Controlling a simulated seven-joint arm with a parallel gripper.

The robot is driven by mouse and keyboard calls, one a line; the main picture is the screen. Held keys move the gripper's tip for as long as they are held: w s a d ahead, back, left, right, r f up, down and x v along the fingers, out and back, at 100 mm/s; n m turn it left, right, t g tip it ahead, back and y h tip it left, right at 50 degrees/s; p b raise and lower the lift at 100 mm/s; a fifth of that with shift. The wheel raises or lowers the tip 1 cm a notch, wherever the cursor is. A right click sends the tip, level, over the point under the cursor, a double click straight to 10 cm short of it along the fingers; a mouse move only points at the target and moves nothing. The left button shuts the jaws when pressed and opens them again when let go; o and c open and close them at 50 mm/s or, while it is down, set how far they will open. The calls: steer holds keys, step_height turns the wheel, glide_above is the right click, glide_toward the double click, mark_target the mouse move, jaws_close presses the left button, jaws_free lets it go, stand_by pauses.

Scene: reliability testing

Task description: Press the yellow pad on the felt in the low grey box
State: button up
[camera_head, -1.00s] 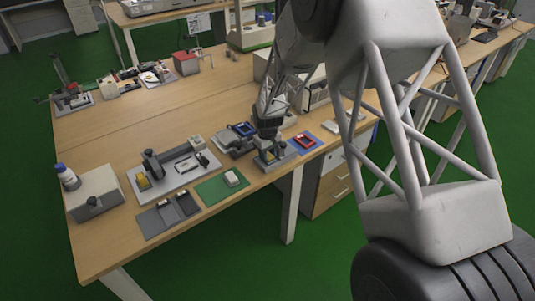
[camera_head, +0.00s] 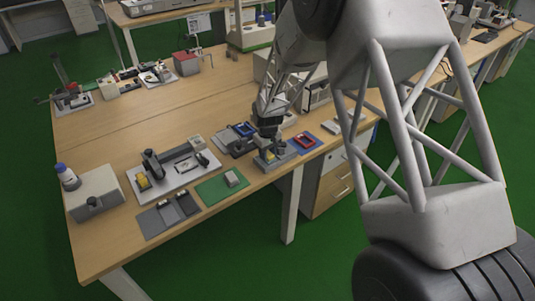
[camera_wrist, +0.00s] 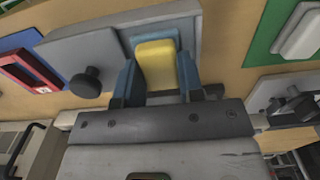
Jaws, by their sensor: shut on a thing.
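The yellow pad (camera_wrist: 157,66) is between the two blue-grey fingers of my gripper (camera_wrist: 158,78) in the wrist view. My gripper is shut on it. The blue felt (camera_wrist: 168,38) shows just behind the pad, in the low grey box (camera_wrist: 75,47), which has a black knob (camera_wrist: 88,82) on one side. I cannot tell whether the pad touches the felt. In the head view my gripper (camera_head: 268,142) is low over the grey box (camera_head: 287,155) near the table's front edge, and largely hides the pad.
A red and blue frame (camera_head: 304,141) lies right of the box. A green mat (camera_head: 212,193) with a pale block is to the front left, beside a dark grey tray (camera_head: 153,224). A grey plate (camera_head: 185,177) holds another device with a yellow block (camera_head: 143,182).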

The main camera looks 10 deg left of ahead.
steer(key=shift+r, duration=3.05)
steer(key=shift+w, duration=0.1)
steer(key=w+d+f+m, duration=0.1)
steer(key=w+d+m, duration=0.3)
steer(key=d, duration=0.6)
steer(key=w+d+f+m, duration=0.1)
steer(key=w+d+m, duration=0.3)
steer(key=d, duration=0.6)
steer(key=w+d+f+m, duration=0.1)
steer(key=w+d+m, duration=0.3)
steer(key=w+d, duration=0.3)
steer(key=d, duration=0.3)
steer(key=shift+f, duration=0.25)
